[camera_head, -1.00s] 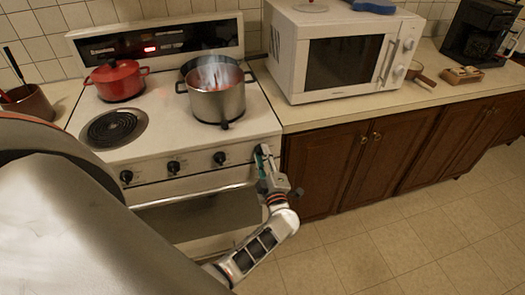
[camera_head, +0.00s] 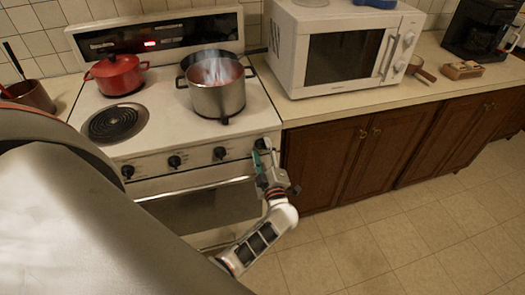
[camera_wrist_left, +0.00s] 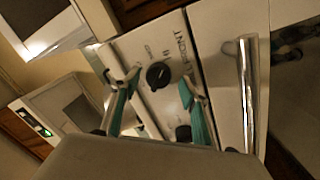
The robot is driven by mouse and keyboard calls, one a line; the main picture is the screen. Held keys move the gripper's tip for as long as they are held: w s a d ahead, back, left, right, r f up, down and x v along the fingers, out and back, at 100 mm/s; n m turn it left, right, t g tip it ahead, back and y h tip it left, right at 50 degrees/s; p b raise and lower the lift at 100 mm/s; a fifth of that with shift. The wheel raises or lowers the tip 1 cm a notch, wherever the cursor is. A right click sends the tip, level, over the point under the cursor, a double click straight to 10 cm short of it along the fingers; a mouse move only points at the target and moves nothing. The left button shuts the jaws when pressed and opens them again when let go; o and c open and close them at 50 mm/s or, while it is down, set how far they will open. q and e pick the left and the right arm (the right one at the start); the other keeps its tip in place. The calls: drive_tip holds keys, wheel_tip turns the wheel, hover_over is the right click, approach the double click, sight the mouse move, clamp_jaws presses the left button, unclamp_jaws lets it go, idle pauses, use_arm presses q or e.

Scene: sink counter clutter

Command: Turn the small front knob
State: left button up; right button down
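Dark round knobs line the stove's white front panel in the head view. The rightmost knob (camera_head: 262,143) is at my left gripper (camera_head: 264,158). In the left wrist view a small dark knob (camera_wrist_left: 158,75) sits beside printed lettering reading "FRONT". My left gripper (camera_wrist_left: 160,98) is open there, with one green-padded finger on each side of that knob. I cannot tell whether either finger touches it. A second knob (camera_wrist_left: 183,132) shows lower, partly hidden by the gripper body. My right gripper is in neither view.
The oven door handle (camera_wrist_left: 246,95) runs alongside the panel. A steaming steel pot (camera_head: 215,95) and a red pot (camera_head: 117,75) stand on the stove. A white microwave (camera_head: 345,48) stands on the counter at right. The floor in front of the cabinets is clear.

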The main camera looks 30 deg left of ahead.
use_arm(q)
drive_tip(key=v, duration=0.7)
drive_tip(key=shift+s+d, duration=0.15)
drive_tip(key=shift+d, duration=0.05)
